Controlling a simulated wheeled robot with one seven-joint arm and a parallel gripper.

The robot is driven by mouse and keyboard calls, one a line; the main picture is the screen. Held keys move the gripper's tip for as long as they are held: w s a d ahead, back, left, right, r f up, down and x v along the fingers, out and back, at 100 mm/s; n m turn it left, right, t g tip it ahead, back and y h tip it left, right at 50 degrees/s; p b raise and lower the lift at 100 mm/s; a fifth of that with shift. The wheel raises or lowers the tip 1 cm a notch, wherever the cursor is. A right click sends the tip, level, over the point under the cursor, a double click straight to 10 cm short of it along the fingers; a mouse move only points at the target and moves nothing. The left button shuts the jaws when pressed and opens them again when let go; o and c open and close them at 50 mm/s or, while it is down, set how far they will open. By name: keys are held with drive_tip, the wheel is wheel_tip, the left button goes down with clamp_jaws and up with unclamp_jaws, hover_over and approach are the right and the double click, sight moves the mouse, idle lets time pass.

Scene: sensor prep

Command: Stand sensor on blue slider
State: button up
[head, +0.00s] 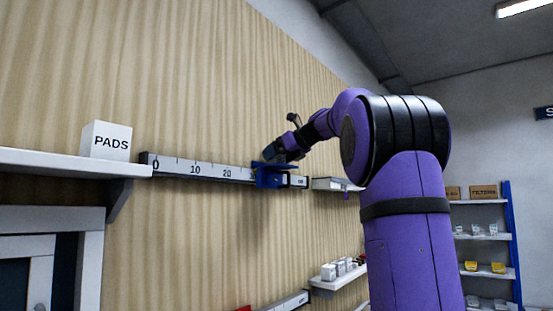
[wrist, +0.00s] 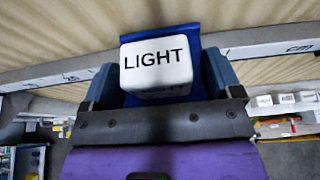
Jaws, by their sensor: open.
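A white block marked LIGHT (wrist: 156,62), which appears to be the sensor, sits between my gripper's fingers in the wrist view. The blue slider (wrist: 181,32) shows behind and around it, and the block appears to rest on it; the contact itself is hidden. My gripper (wrist: 160,80) is open, with one dark blue finger on each side of the block. In the head view the blue slider (head: 268,181) is on the ruled wall rail, past the 20 mark. My gripper (head: 274,152) is right at the slider there, and the block cannot be made out.
The ruled rail (head: 196,168) runs along the wooden wall. A white PADS box (head: 106,141) stands on the left shelf (head: 62,162). A lower shelf (head: 338,279) holds several small white boxes. A blue-framed rack (head: 513,240) stands far right.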

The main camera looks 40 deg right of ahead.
drive_tip(key=v, duration=1.1)
drive_tip(key=shift+s+a+f, duration=0.1)
drive_tip(key=shift+s, duration=0.05)
drive_tip(key=s+a+f+n+g, duration=0.2)
drive_tip(key=s+a+f+n, duration=0.1)
drive_tip(key=a+f+n, duration=0.6)
drive_tip(key=s+a+f+n+g, duration=0.25)
drive_tip(key=a+f+n, duration=0.45)
drive_tip(key=a+f, duration=0.45)
drive_tip(key=s+a+f+n+g, duration=0.1)
drive_tip(key=s+a+f+n, duration=0.2)
drive_tip(key=f+n, duration=0.3)
drive_tip(key=s+a+f+n+g+h, duration=0.1)
drive_tip(key=s+a+f+n, duration=0.2)
drive_tip(key=s+f+n, duration=0.3)
drive_tip(key=s+a+f+n+g, duration=0.1)
drive_tip(key=s+a+f+n, duration=0.2)
drive_tip(key=f, duration=0.6)
drive_tip(key=s+n, duration=0.2)
drive_tip(key=n, duration=0.1)
drive_tip(key=shift+s+a+h, duration=0.2)
drive_tip(key=shift+a+h, duration=0.1)
drive_tip(key=shift+h, duration=0.1)
drive_tip(key=shift+g, duration=0.25)
